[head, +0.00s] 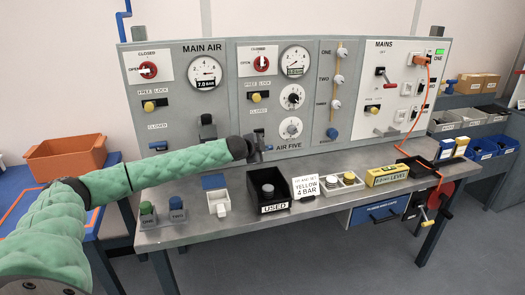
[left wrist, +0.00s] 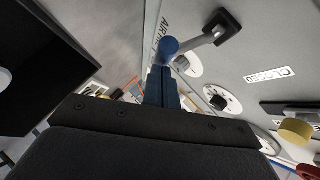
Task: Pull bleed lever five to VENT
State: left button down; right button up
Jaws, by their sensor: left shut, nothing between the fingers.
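My left gripper (head: 257,153) is at the lower part of the AIR FIVE panel (head: 288,149), with its green-sleeved arm coming in from the left. In the left wrist view its blue fingers (left wrist: 160,86) are together and empty. A lever with a blue ball knob (left wrist: 168,45), a grey rod and a black block end stands just beyond the fingertips. The knob overlaps the fingertips in that view; I cannot tell whether they touch. In the head view my gripper mostly hides this lever. A CLOSED sign (left wrist: 271,76) shows to its right. My right gripper is not in view.
On the grey bench (head: 190,232) below stand a black USED bin (head: 268,195), a white YELLOW 4 BAR card (head: 306,187) and a yellow LEVEL box (head: 387,176). The MAIN AIR panel (head: 203,75) is left of AIR FIVE. An orange crate (head: 66,158) is at far left.

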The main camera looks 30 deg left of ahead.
pick_arm(q)
jog(key=f, duration=0.3)
jog(key=shift+w+a+f, duration=0.1)
jog(key=shift+w+a, duration=0.1)
jog(key=shift+a, duration=0.05)
dwell(0.6)
